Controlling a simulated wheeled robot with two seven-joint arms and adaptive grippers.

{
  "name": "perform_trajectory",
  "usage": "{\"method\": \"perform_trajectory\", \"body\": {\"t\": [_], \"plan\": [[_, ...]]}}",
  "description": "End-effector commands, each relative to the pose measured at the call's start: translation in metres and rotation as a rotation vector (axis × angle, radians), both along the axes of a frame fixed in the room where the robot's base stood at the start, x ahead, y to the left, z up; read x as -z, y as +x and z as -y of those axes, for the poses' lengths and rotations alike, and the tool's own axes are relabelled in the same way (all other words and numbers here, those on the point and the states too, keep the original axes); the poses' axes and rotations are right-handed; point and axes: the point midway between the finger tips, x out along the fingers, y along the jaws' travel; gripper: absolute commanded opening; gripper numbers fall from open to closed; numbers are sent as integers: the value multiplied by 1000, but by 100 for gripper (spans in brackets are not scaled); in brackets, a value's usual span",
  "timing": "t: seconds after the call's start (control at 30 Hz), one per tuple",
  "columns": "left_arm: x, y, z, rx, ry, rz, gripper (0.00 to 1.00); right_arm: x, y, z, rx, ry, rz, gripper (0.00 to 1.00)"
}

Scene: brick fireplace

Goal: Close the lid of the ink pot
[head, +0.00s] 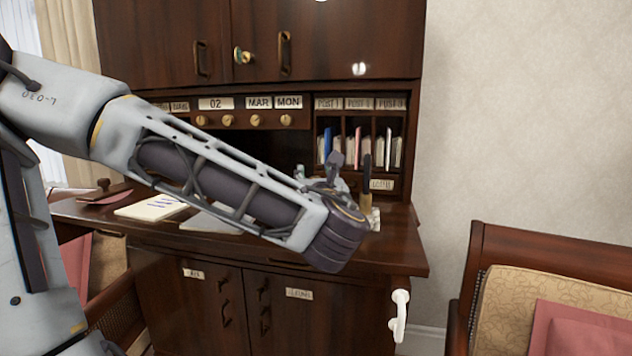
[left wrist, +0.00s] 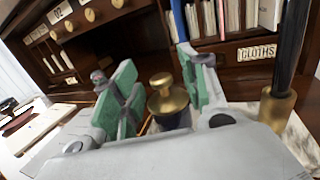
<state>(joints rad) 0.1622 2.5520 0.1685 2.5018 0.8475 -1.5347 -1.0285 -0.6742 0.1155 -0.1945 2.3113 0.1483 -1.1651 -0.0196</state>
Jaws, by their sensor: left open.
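The ink pot shows in the left wrist view as a brass knobbed lid (left wrist: 168,98) above a dark body (left wrist: 174,121). My gripper hides its lower part, and I cannot tell how the lid sits on it. My left gripper (left wrist: 160,72) is open, with one green-padded finger on each side of the lid and visible gaps to it. In the head view the left gripper (head: 335,172) is over the desk's right part, and the pot cannot be made out there. My right gripper is in neither view.
A dark pen in a brass holder (left wrist: 277,107) stands close to the right of the gripper on a pale marble base (left wrist: 300,143). Behind are file slots (head: 360,150). Papers (head: 150,208) lie on the desk (head: 385,255) to the left. A chair (head: 520,260) stands at right.

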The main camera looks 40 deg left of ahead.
Motion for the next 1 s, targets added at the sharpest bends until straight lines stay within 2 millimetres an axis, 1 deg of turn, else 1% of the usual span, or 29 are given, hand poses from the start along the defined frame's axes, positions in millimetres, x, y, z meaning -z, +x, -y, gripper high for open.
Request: {"method": "perform_trajectory", "body": {"t": [0.17, 0.27, 0.7, 0.83, 1.0], "plan": [[-11, 0, 0, 0, -1, 3, 44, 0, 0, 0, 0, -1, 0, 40], [-21, 0, 0, 0, -1, 4, 44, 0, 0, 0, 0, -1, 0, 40], [-81, 0, 0, 0, -2, 2, 44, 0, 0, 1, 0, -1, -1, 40], [-91, 0, 0, -1, -1, 2, 44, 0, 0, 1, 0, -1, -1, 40], [-97, 0, 0, 0, -1, -2, 44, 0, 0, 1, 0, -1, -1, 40]]}}
